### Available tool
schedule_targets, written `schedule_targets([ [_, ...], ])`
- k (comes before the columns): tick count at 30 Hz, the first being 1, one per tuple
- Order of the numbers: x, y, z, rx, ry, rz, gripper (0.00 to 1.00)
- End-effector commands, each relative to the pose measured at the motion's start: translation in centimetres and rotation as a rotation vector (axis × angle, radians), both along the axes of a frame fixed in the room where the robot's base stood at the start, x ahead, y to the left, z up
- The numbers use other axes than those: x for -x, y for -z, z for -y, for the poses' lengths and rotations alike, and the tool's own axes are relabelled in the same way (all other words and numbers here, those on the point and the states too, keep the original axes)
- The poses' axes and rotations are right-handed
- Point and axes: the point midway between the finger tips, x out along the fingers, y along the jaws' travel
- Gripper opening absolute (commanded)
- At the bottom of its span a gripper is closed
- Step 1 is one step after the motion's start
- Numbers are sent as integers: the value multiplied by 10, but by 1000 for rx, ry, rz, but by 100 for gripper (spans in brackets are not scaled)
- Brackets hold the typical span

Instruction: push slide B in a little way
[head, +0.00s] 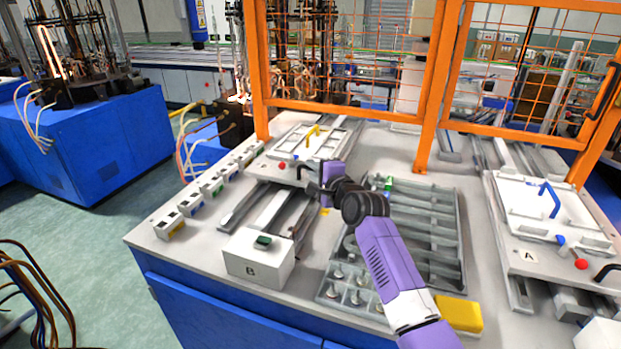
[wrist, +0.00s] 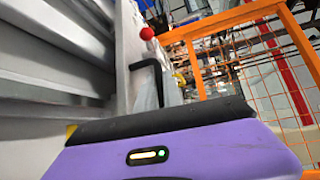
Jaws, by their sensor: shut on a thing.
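Slide B (head: 290,178) is the left slide, a pale plate on rails with a yellow handle (head: 313,134) on top and a red knob (head: 282,165) at its near edge. My gripper (head: 316,189) is at the near right edge of slide B, shut on its black handle. In the wrist view the black handle (wrist: 150,64) runs out from the plate and drops behind my purple gripper body. The red knob also shows there (wrist: 147,33).
A white box marked B (head: 258,262) stands in front of the rails. A grey compartment tray (head: 447,243) lies right of them, under my arm, with a yellow block (head: 459,314) nearby. Slide A (head: 540,262) is at the right. An orange guard frame (head: 428,95) stands behind.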

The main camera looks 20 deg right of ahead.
Motion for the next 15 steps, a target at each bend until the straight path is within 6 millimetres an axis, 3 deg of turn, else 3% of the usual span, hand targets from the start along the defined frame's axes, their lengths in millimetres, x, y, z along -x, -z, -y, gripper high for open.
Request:
schedule_targets([
  [9, -2, 3, 2, -1, 0, -5, 0],
  [10, -2, 3, 2, -1, 0, -5, 17],
  [12, -2, 3, 2, -1, 0, -4, 30],
  [15, -2, 2, 2, -1, 0, -4, 33],
])
